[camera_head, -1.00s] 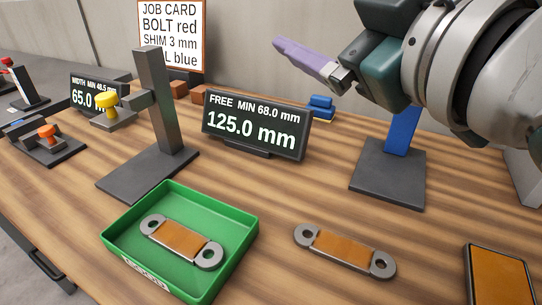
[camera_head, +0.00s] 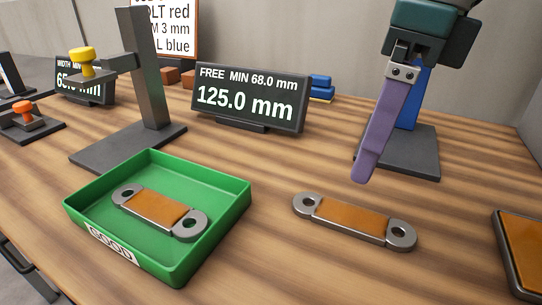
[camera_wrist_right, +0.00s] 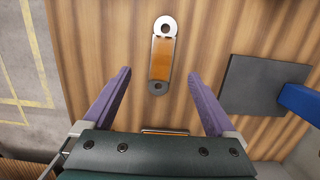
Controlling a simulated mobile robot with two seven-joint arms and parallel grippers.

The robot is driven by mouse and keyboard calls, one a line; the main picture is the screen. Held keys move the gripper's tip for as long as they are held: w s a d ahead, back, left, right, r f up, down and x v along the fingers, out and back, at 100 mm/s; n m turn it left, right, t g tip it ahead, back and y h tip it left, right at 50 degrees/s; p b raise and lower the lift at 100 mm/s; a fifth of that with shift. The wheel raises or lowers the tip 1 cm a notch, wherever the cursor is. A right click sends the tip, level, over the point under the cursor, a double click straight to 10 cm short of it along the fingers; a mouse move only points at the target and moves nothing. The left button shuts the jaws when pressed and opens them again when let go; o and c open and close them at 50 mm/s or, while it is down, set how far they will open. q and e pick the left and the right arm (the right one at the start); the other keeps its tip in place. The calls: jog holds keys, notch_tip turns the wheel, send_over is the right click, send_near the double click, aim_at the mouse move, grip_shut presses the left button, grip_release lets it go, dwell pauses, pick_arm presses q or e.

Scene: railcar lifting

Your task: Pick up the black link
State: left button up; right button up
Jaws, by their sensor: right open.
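No link that is black all over shows. A link with an orange middle and grey ringed ends (camera_head: 352,220) lies flat on the bare wood table; it also shows in the right wrist view (camera_wrist_right: 161,60), with one end bright and the other dark. A similar link (camera_head: 158,210) lies in the green tray (camera_head: 215,255) marked GOOD. My right gripper (camera_head: 364,172) points down above and behind the loose link, apart from it. Its purple fingers are spread and empty in the wrist view, with the link between and ahead of them. My left gripper is not in view.
A dark stand with a blue post (camera_head: 405,160) is behind the right gripper. A display reading 125.0 mm (camera_head: 250,98) and a grey stand (camera_head: 130,145) are further left. An orange-topped framed piece (camera_head: 520,255) is at the right edge. Wood around the loose link is clear.

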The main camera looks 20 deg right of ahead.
aim_at(352, 216)
notch_tip(352, 216, down, 10)
jog(key=shift+w+d+r, duration=0.1)
dwell(0.4)
grip_shut()
dwell(0.6)
jog(key=shift+r, duration=0.1)
